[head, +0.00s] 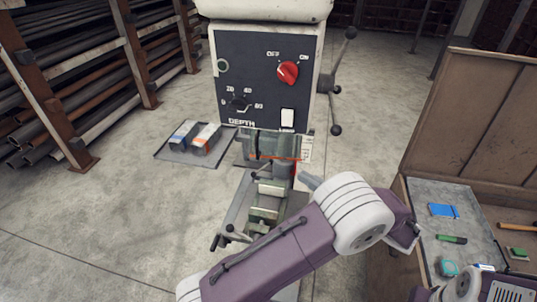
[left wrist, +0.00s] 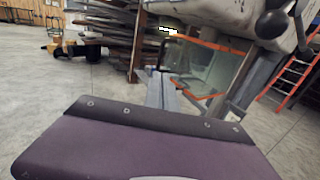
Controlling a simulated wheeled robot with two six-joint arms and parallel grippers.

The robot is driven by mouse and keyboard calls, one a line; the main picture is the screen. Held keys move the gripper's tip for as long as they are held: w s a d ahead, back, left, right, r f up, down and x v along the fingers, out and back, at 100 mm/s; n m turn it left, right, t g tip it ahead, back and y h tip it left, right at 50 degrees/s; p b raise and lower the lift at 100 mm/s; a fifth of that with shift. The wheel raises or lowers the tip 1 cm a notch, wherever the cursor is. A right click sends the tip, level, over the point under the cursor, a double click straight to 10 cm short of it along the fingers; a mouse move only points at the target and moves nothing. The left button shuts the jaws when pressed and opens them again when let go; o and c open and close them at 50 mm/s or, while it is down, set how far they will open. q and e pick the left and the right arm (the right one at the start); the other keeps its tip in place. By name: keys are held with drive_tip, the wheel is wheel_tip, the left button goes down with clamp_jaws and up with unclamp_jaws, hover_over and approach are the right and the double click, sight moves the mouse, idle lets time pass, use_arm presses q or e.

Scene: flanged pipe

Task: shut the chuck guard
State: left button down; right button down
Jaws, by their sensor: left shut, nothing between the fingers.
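The chuck guard (head: 275,158) is a clear panel with orange edging, below the drill press head. In the left wrist view the guard (left wrist: 208,42) shows its clear panes and orange edges just beyond my fingers. I cannot tell how far it stands open. My left gripper (head: 308,181) is shut and empty, close to the guard's lower right in the head view; most of it is hidden behind my wrist. Its grey fingers (left wrist: 163,94) point toward the guard in the left wrist view. I cannot tell whether they touch it. My right gripper is not in view.
The drill press head (head: 262,80) has a red switch (head: 288,72) and a feed handle (head: 336,90) at its right. A vise (head: 268,195) sits below the guard. A tray with boxes (head: 190,155) lies at left. A workbench with tools (head: 440,195) stands at right.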

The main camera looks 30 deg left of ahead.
sight(257, 151)
use_arm(q)
drive_tip(key=w+a+p, duration=0.1)
drive_tip(key=a, duration=0.3)
drive_tip(key=a+p, duration=0.1)
drive_tip(key=a, duration=0.4)
drive_tip(key=w+a+p, duration=0.1)
drive_tip(key=a, duration=0.4)
drive_tip(key=shift+w+f+p, duration=0.1)
drive_tip(key=shift+w+p, duration=0.2)
drive_tip(key=shift+p, duration=0.1)
drive_tip(key=shift+a, duration=0.2)
drive_tip(key=a, duration=0.3)
drive_tip(key=shift+w, duration=0.15)
drive_tip(key=shift+d, duration=0.2)
